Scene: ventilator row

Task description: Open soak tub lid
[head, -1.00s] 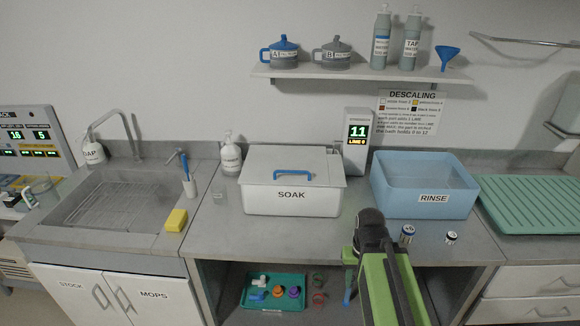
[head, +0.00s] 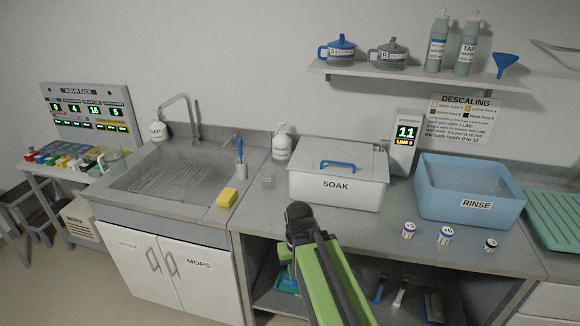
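The soak tub (head: 335,190) is a white box labelled SOAK on the grey counter, in the middle of the head view. Its pale lid (head: 350,155) lies flat on top and looks shut. A blue handle (head: 338,163) stands on the lid. My green and black arm rises from the bottom of the view, and its dark end, my gripper (head: 299,222), is in front of and below the tub's left front corner, apart from the lid. The fingers cannot be made out.
A blue RINSE tub (head: 468,190) stands to the right, with small labelled pots (head: 445,235) before it. A display post (head: 404,145) stands behind. A yellow sponge (head: 227,198) lies by the sink (head: 165,180). A shelf (head: 400,74) hangs above.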

